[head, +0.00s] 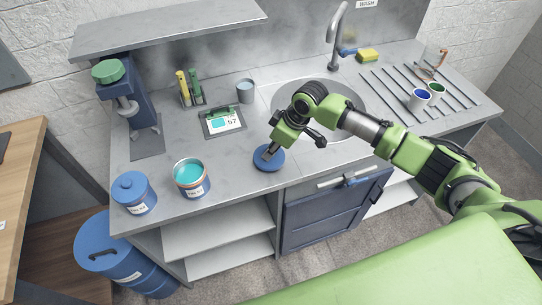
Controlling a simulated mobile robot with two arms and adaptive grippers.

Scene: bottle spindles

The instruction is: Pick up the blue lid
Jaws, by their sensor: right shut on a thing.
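The blue lid (262,165) is a round blue disc near the front edge of the grey counter (235,170). My right gripper (269,153) comes down on it from above and is shut on its middle part. The fingers hide part of the lid, and I cannot tell whether it touches the counter. An open container with teal contents (190,174) stands to the left of the lid. A blue container with a blue lid on it (134,192) stands further left. My left gripper is not in view.
A clipboard-like device (222,122) and a grey cup (245,91) stand behind the lid. A sink (335,95) and tap (335,40) are behind my right arm. Cups (419,98) stand on the drying rack at right. A blue-green machine (122,90) stands at back left.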

